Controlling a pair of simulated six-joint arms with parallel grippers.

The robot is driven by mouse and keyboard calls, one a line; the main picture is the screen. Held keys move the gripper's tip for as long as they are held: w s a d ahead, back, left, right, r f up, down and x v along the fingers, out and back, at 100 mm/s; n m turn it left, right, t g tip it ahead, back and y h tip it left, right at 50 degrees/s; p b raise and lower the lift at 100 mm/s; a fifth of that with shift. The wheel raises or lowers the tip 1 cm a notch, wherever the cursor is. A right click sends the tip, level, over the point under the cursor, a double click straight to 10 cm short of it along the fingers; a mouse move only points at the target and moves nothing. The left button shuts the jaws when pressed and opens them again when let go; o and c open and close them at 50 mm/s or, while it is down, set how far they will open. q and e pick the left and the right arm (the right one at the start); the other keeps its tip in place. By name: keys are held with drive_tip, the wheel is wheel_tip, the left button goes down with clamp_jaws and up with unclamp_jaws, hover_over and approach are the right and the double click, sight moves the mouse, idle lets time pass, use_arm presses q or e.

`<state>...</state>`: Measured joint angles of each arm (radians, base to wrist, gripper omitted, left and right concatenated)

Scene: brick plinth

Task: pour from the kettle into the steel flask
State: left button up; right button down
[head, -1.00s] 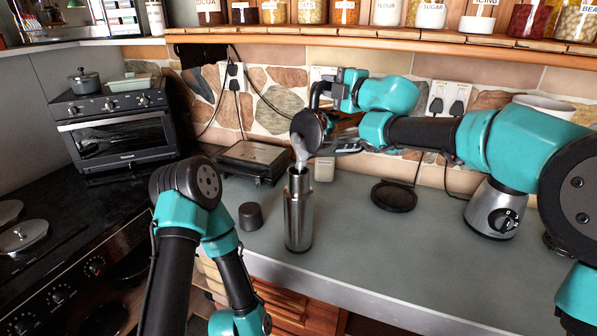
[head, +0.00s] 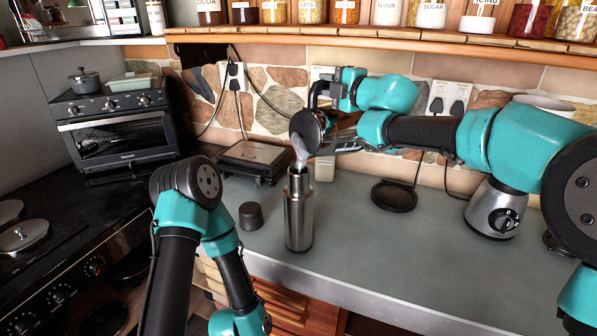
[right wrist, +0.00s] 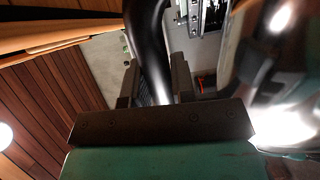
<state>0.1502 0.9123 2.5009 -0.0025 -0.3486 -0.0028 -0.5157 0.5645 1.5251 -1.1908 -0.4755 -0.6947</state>
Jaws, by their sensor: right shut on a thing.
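The steel flask (head: 298,212) stands upright on the grey worktop, its open mouth facing up. The kettle (head: 306,132) is tipped steeply above it, with its dark round end up and its steel spout pointing down at the flask mouth. I cannot tell whether liquid is flowing. My right gripper (head: 322,92) is shut on the kettle's black handle, which shows between the fingers in the right wrist view (right wrist: 153,50). The kettle's shiny body (right wrist: 285,110) fills the right of that view. My left arm is folded in front at the left; its gripper is out of view.
A dark round cap (head: 251,216) lies left of the flask. A flat grill (head: 255,160) stands behind it against the stone wall. A black round disc (head: 394,196) and a blender base (head: 493,210) are to the right.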

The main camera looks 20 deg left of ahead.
drive_tip(key=shift+s+a+r+n, duration=0.3)
drive_tip(key=shift+s+a+n, duration=0.1)
drive_tip(key=shift+s, duration=0.2)
drive_tip(key=shift+s+a+r+n, duration=0.3)
drive_tip(key=shift+s+n, duration=0.1)
drive_tip(key=shift+s, duration=0.15)
idle(3.9)
drive_tip(key=w+d+m, duration=0.1)
drive_tip(key=w+d+f+m, duration=0.1)
drive_tip(key=w, duration=0.1)
drive_tip(key=w+d+f+m, duration=0.1)
drive_tip(key=shift+w+f, duration=0.1)
drive_tip(key=shift+w, duration=0.3)
drive_tip(key=shift+s, duration=0.1)
drive_tip(key=shift+w+d+f+m, duration=0.4)
drive_tip(key=shift+w+d+f, duration=0.05)
drive_tip(key=shift+w, duration=0.25)
drive_tip(key=w+d+f+m, duration=0.3)
drive_tip(key=w+f+m, duration=0.3)
drive_tip(key=f, duration=0.5)
drive_tip(key=w+d+f+m, duration=0.4)
drive_tip(key=w+f+m, duration=0.2)
drive_tip(key=f+m, duration=0.2)
drive_tip(key=shift+w+d+f, duration=0.2)
drive_tip(key=shift+d+f, duration=0.1)
drive_tip(key=shift+f, duration=1.05)
